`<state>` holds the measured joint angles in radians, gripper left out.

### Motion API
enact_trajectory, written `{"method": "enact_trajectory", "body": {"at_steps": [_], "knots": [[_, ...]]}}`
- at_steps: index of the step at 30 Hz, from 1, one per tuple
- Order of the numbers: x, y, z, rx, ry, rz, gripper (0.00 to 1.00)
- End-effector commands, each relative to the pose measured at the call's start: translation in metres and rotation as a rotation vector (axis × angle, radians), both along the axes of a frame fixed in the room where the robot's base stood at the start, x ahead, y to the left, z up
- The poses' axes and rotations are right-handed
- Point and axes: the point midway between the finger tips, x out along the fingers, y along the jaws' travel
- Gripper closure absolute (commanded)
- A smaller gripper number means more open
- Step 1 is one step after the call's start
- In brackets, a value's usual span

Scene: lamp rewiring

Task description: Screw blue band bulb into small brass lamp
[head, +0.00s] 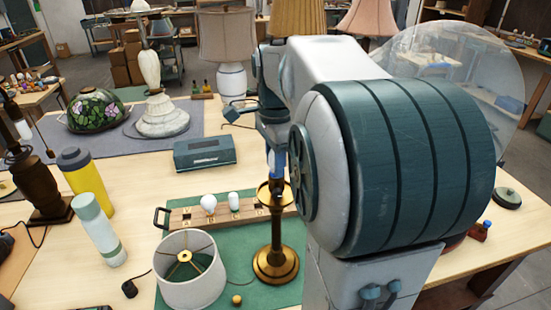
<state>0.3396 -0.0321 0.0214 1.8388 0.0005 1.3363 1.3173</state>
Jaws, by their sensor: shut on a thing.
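The small brass lamp (277,234) stands upright on the green mat, with its round base and slim stem in plain view. My gripper (271,150) points down right above the lamp's top. It is shut on the blue band bulb (271,165), of which only a small blue and white part shows between the fingers and the lamp's top. The bulb is upright and in line with the stem. I cannot tell whether it touches the socket or is threaded in. My arm covers much of the right side.
A wooden bulb tray (188,214) with two white bulbs lies behind the lamp. A white drum shade (190,285) and small brass knob (237,300) are at front left. A teal box (205,153), yellow bottle (88,183) and pale bottle (98,232) stand around.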

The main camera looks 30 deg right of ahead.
Motion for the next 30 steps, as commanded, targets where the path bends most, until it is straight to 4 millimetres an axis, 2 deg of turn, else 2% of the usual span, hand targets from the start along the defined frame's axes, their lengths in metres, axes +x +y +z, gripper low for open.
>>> {"method": "enact_trajectory", "body": {"at_steps": [9,13,20,21,23,30], "knots": [[0.001,-0.0003,0.001,-0.001,-0.002,-0.339,0.89],[0.0011,-0.0003,0.0007,0.0,-0.002,-0.396,0.89],[0.0012,-0.0003,0.0005,0.0,-0.002,-0.399,0.89],[0.0012,-0.0003,0.0005,0.0,-0.002,-0.399,0.58],[0.0012,-0.0003,0.0004,0.0,-0.002,-0.399,0.44],[0.001,-0.0003,-0.0001,0.0,-0.001,-0.397,0.44]]}}
